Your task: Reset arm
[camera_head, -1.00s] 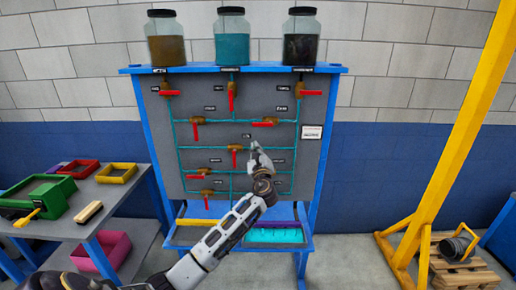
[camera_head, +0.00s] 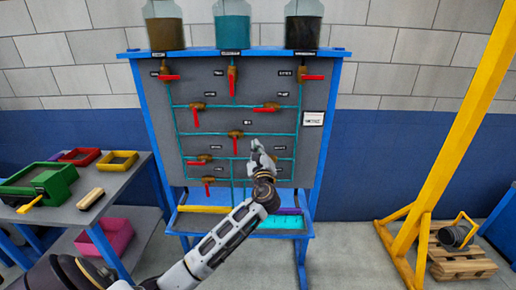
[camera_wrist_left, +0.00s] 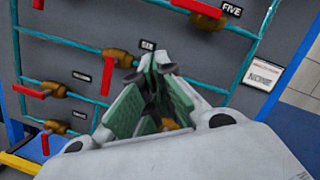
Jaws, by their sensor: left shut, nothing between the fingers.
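My left arm (camera_head: 225,238) reaches up from the bottom left in the head view. Its gripper (camera_head: 257,150) is shut and empty in front of the lower middle of the grey valve panel (camera_head: 330,95). In the left wrist view the fingers (camera_wrist_left: 152,80) meet in front of the panel, near a brass valve (camera_wrist_left: 118,56) by the label SIX. The fingers hide part of the pipework behind them. I cannot tell whether they touch the panel. My right gripper is not in view.
Jars of brown (camera_head: 165,27), teal (camera_head: 233,27) and dark (camera_head: 303,27) contents stand on the panel's top. A table with a green bin (camera_head: 40,187) and a brush (camera_head: 91,198) is at the left. A yellow post (camera_head: 450,120) and a pallet (camera_head: 460,262) are at the right.

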